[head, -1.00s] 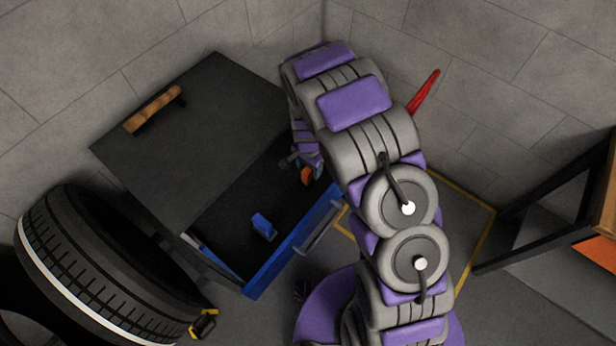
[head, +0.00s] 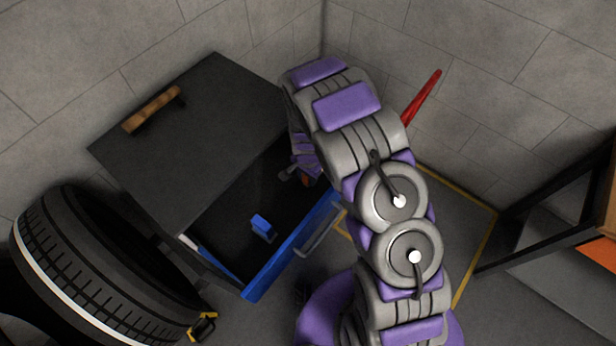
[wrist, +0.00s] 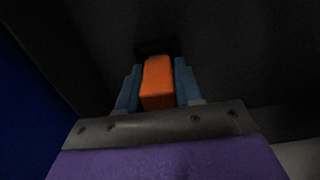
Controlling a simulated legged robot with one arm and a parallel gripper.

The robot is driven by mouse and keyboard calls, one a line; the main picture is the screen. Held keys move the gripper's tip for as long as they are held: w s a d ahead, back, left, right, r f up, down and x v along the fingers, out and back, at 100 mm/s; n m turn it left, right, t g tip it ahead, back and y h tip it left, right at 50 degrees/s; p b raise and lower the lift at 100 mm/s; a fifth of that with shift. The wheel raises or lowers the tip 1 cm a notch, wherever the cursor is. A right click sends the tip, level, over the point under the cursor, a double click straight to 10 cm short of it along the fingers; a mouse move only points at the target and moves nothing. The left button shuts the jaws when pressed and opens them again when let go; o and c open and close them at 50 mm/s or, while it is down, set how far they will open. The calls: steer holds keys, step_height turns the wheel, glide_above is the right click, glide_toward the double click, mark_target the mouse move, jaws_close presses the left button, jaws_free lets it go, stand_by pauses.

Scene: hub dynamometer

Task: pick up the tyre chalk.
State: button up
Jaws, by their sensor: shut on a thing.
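The tyre chalk appears to be the orange block (wrist: 158,82), seen in the wrist view between the two blue-grey fingers of my gripper (wrist: 156,88). My gripper is shut on it, with a finger against each side. In the head view my gripper (head: 296,174) is inside the open drawer, near its right end, and only a sliver of the orange block (head: 306,181) shows. My arm hides much of that area. Whether the block touches the drawer floor cannot be told.
A blue block (head: 262,227) lies in the open drawer, whose blue front (head: 277,264) faces the lower right. The dark cabinet top (head: 190,125) overhangs the drawer's far side. A tyre (head: 85,270) stands at left, a red bar (head: 422,97) by the wall.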

steer(key=shift+a, duration=0.25)
steer(key=c, duration=0.5)
steer(key=shift+o, duration=0.2)
steer(key=shift+d, duration=0.1)
steer(key=shift+d+r, duration=0.1)
steer(key=shift+r, duration=0.35)
step_height(320, 180, up, 9)
steer(key=shift+r+p, duration=0.1)
steer(key=shift+p, duration=0.9)
